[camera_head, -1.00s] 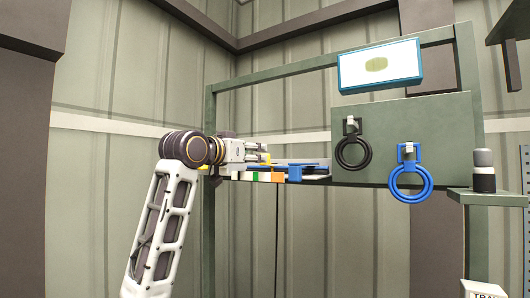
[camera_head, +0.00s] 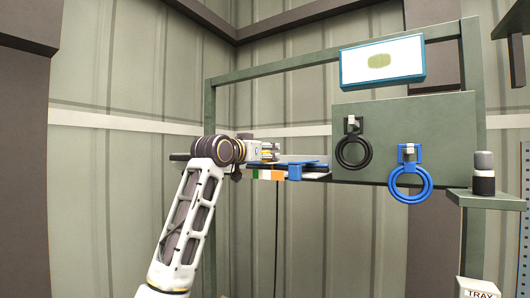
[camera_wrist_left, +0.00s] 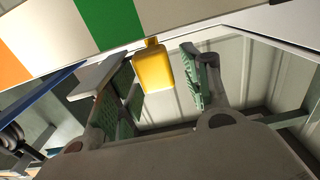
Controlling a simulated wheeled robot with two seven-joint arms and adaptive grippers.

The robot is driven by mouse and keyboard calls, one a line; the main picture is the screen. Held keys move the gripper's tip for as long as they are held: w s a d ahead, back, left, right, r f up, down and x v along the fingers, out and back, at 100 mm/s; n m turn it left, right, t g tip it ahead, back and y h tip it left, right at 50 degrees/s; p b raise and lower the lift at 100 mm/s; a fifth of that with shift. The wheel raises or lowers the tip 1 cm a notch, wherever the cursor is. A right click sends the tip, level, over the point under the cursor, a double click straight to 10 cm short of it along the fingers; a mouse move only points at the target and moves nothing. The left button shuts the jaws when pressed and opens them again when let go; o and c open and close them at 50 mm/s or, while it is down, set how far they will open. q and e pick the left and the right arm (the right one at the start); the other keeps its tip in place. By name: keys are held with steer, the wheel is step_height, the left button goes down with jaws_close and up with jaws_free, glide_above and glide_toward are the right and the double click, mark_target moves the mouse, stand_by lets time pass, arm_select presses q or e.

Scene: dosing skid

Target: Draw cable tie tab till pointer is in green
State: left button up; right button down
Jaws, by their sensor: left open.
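The yellow tab (camera_wrist_left: 152,66) hangs below the coloured scale band in the left wrist view. My left gripper (camera_wrist_left: 158,76) is open, with its green-padded fingers on either side of the tab; I cannot tell whether either touches it. In the head view, the left gripper (camera_head: 269,151) is at the shelf, level with the scale band. The scale band (camera_head: 266,174) has orange, white and green blocks; its green block (camera_wrist_left: 104,20) shows up close. I cannot make out a pointer. A blue part (camera_head: 308,171) sits right of the band. My right gripper is not in view.
A green-grey panel (camera_head: 440,125) stands to the right, with a black ring (camera_head: 353,164) and a blue ring (camera_head: 428,188) hanging on it. A white display (camera_head: 382,61) is above. A grey-and-black cylinder (camera_head: 484,172) stands on a ledge at right.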

arm_select(q)
steer(key=shift+c, duration=0.5)
jaws_close()
